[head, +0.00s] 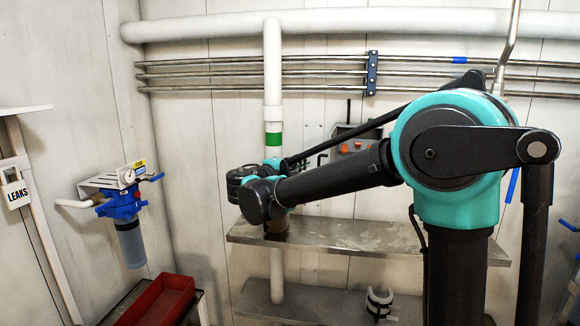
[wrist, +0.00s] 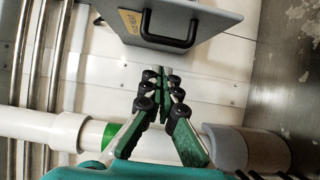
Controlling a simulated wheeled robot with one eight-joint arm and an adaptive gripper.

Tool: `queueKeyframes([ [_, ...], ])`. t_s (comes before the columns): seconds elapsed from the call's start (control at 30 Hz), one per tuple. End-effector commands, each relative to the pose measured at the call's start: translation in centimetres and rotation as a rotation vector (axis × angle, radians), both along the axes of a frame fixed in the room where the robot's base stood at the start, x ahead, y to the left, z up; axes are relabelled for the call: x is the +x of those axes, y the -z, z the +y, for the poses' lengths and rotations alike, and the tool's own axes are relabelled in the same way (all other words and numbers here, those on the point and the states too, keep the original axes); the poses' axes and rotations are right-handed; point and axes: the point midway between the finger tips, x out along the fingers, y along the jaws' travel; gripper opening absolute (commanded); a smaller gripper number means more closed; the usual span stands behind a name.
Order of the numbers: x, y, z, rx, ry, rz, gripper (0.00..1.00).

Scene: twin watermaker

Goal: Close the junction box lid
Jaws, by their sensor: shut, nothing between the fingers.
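The junction box (head: 352,143) is on the back wall, right of the white vertical pipe, partly hidden behind my arm. Orange-red round parts show on it in the head view. In the wrist view a grey panel, seemingly its lid (wrist: 205,22), is at the top, with a black handle and a yellow label; it seems to stand out from the wall. My gripper (wrist: 165,78) is shut and empty, below the handle in that view and apart from it. In the head view the fingers are hidden behind my wrist.
The white pipe (head: 272,80) with a green band runs close by my gripper. Thin metal pipes (head: 215,72) cross the wall above. A metal shelf (head: 365,238) lies below. A blue filter (head: 127,215) hangs at left, above a red tray (head: 160,300).

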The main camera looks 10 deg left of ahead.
Motion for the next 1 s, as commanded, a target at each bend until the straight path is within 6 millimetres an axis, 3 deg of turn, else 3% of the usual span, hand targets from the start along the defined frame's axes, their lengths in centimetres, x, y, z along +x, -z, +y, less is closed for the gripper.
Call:
queueKeyframes([
  [0.2,-0.5,0.0,-1.7,0.0,-0.001,0.0,0.0],
  [0.73,-0.7,0.0,-2.1,0.0,-0.009,0.0,0.0],
  [1.0,-1.4,0.1,-3.7,0.0,-0.093,0.0,0.0],
])
